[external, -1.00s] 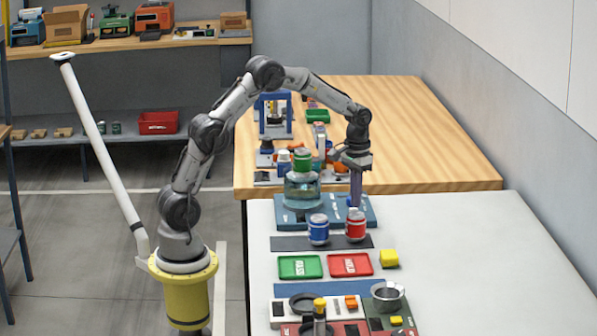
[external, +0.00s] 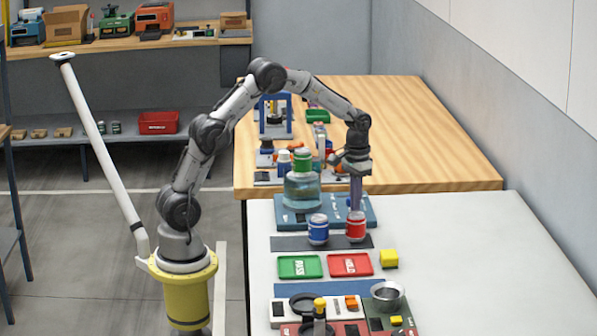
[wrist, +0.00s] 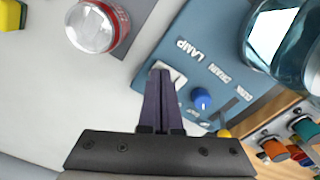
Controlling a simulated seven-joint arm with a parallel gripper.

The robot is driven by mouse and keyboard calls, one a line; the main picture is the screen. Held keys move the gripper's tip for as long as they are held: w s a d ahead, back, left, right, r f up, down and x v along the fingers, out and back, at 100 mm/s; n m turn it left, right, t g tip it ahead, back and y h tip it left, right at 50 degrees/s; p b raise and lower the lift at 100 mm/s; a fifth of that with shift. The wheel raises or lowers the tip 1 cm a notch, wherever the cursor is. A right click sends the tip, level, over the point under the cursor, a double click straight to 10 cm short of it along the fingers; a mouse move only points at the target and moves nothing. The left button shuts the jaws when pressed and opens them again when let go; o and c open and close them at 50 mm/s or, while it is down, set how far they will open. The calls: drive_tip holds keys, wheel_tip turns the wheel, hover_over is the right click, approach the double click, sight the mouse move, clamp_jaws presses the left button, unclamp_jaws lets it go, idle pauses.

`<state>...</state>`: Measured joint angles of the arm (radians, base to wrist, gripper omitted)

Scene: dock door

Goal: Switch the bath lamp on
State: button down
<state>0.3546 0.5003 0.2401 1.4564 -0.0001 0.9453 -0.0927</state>
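The bath is a glass vessel of liquid (external: 303,188) on a blue base (external: 368,212); both also show in the wrist view, the vessel (wrist: 290,40) at upper right and the base (wrist: 200,25) with the word LAMP. A pale lamp switch (wrist: 178,76) sits beside that word, partly hidden by my fingers. My gripper (wrist: 160,74) has its dark purple fingers together, with nothing held, tips over or at the switch; contact cannot be told. In the external view my gripper (external: 356,207) points down at the base's right side. The switch is too small to read there.
A red can (external: 356,227) and a blue can (external: 318,229) stand just in front of the base. A blue knob (wrist: 202,98) sits right of my fingers. Green and red trays (external: 349,264) lie nearer. The white table's right side is clear.

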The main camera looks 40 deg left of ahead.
drive_tip(key=shift+f, duration=0.25)
drive_tip(key=shift+r, duration=3.55)
